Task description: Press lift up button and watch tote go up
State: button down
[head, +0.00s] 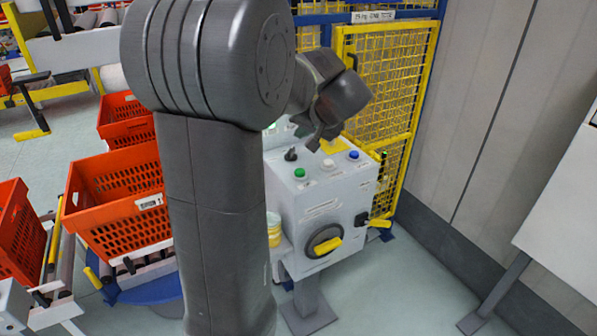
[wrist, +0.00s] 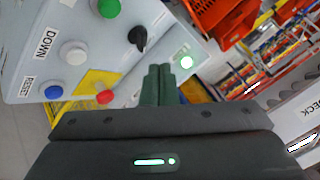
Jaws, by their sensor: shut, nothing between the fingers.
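A grey control box (head: 322,212) on a post carries a green button (head: 299,173), a white button (head: 327,165), a blue button (head: 353,155) and a black knob (head: 290,155). In the wrist view the white button (wrist: 73,53) is labelled DOWN and the blue button (wrist: 53,92) RESET; the label by the green button (wrist: 108,8) is cut off. My gripper (wrist: 158,68) is shut and empty, its fingertips over the panel near the black knob (wrist: 138,38) and apart from the green button. An orange tote (head: 120,205) sits left of the box, partly hidden by my arm.
A red button (wrist: 105,97) on a yellow plate and a lit green-white lamp (wrist: 186,62) are close to my fingers. A yellow mesh fence (head: 392,85) stands behind the box. More orange totes (head: 18,232) are at left. Floor right of the box is clear.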

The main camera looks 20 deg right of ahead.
jog(key=b, duration=0.6)
send_over(302, 173)
notch_tip(302, 173, down, 8)
jog(key=shift+f, duration=0.4)
jog(key=shift+f, duration=0.1)
dwell(1.4)
jog(key=shift+f+b, duration=0.35)
jog(key=shift+b, duration=0.25)
